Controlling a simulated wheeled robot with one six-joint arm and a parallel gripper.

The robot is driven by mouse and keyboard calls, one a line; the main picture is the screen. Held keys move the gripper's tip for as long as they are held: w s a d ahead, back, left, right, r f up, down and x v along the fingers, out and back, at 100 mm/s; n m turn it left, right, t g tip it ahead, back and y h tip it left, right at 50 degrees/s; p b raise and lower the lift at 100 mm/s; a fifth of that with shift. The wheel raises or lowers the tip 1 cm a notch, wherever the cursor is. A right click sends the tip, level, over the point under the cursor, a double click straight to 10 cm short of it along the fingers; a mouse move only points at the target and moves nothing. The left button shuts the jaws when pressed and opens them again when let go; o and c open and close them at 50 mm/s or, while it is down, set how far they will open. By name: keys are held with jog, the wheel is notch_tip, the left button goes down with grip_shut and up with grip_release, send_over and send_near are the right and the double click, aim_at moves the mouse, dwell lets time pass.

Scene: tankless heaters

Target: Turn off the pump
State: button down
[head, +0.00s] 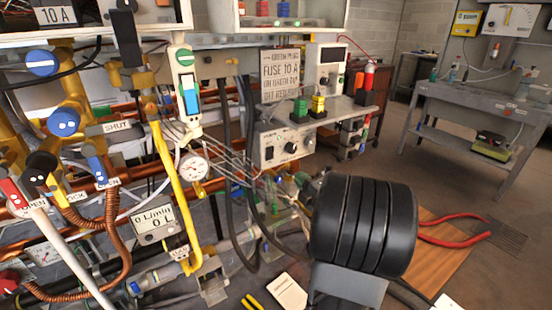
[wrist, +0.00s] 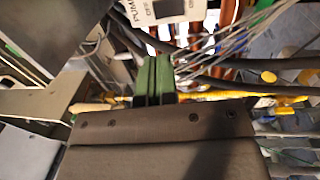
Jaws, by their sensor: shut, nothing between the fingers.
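In the wrist view, a pale plate (wrist: 160,12) marked "PUMP" and "OFF" shows at the top edge, partly cut off, with a dark round part on it. My gripper (wrist: 153,62) is below it, with two green fingers side by side, shut and empty. The fingertips point toward the plate; I cannot tell the gap. In the head view, a pale control box (head: 266,152) with dark knobs stands in the middle, but I cannot read a pump label on it. My gripper cannot be made out in the head view; a large black ribbed part hides that area.
Thin wires, dark hoses and a yellow pipe (head: 176,195) crowd the space left of the control box. A pressure gauge (head: 194,167) and a flow meter (head: 153,223) are there too. Red-handled pliers (head: 455,230) lie on a board at right. A grey workbench (head: 455,98) stands behind.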

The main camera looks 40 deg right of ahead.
aim_at(272, 151)
jog(key=w, duration=0.4)
jog(key=w+r, duration=0.1)
jog(key=w, duration=0.9)
jog(key=shift+d+r+b, duration=0.35)
